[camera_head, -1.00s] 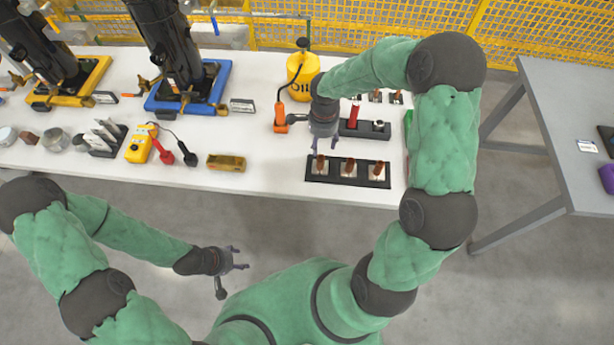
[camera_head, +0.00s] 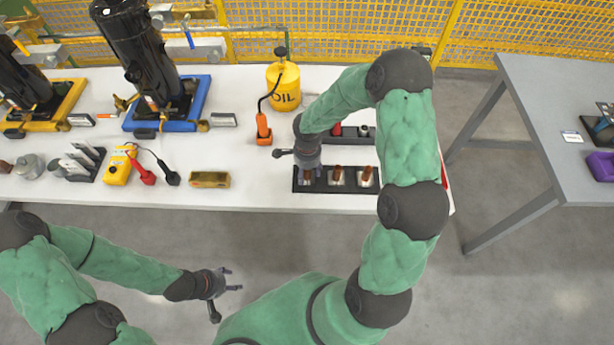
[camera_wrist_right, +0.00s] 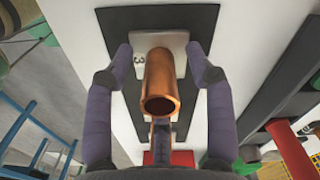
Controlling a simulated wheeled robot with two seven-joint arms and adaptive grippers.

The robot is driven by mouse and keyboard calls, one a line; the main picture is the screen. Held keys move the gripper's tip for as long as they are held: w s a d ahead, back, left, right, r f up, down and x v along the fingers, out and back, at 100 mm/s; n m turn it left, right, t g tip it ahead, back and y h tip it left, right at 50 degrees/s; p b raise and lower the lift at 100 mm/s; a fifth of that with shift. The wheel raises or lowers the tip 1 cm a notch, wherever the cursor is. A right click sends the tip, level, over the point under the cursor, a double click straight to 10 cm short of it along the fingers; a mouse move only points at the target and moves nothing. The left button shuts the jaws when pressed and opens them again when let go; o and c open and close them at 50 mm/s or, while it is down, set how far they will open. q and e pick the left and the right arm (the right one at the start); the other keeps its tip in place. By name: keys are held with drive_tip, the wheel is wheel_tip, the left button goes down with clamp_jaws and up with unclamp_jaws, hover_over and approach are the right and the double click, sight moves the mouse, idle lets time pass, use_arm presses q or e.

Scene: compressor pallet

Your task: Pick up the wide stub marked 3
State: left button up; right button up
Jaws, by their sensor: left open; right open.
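The wide stub marked 3 is a copper tube (camera_wrist_right: 161,82) standing on a pale plate with a "3" beside it in the right wrist view. The plate lies on a black tray (camera_wrist_right: 118,20), also seen in the head view (camera_head: 322,188) near the table's front edge. My right gripper (camera_wrist_right: 159,52) is open, with one finger on each side of the tube and visible gaps on both sides. In the head view my right gripper (camera_head: 309,166) is over the tray's left end and partly hides that stub. My left gripper (camera_head: 231,281) is open and empty, in front of the table.
Two more copper stubs (camera_head: 337,174) (camera_head: 367,175) stand in the same tray. Behind it is a black holder (camera_head: 350,140) with a red piece. A yellow oil can (camera_head: 284,87) and a brass-coloured block (camera_head: 210,180) are to the left. White table shows between them.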

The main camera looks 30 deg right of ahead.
drive_tip(key=shift+f, duration=0.15)
drive_tip(key=shift+c, duration=0.3)
clamp_jaws()
